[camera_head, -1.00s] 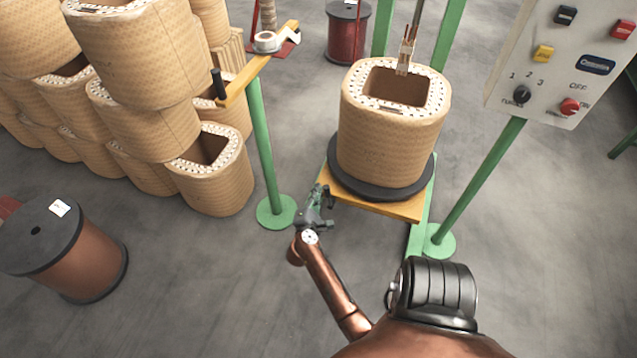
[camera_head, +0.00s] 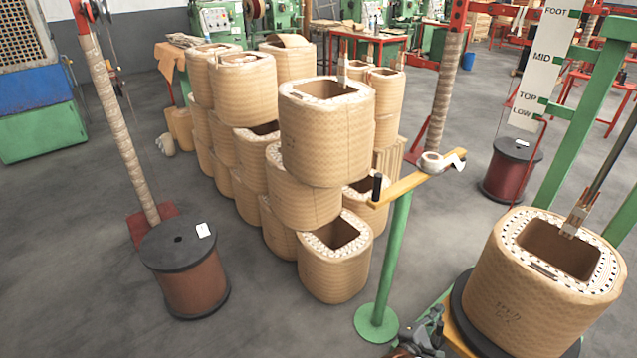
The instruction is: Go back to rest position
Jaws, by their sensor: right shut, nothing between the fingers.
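My right gripper (camera_head: 430,326) shows at the bottom edge, right of centre. It is shut and empty, just left of the yellow-edged platform. A tan transformer coil (camera_head: 500,300) stands upright on a black round base (camera_head: 462,312) on that platform. The gripper is left of the coil and looks apart from it. Most of my right arm is cut off by the bottom edge. My left gripper is not in view.
A green post (camera_head: 392,262) with a yellow arm (camera_head: 402,188) and tape roll stands close behind the gripper. Stacked tan coils (camera_head: 325,130) fill the middle. A copper wire spool (camera_head: 190,280) stands at left. Grey floor is clear at lower left.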

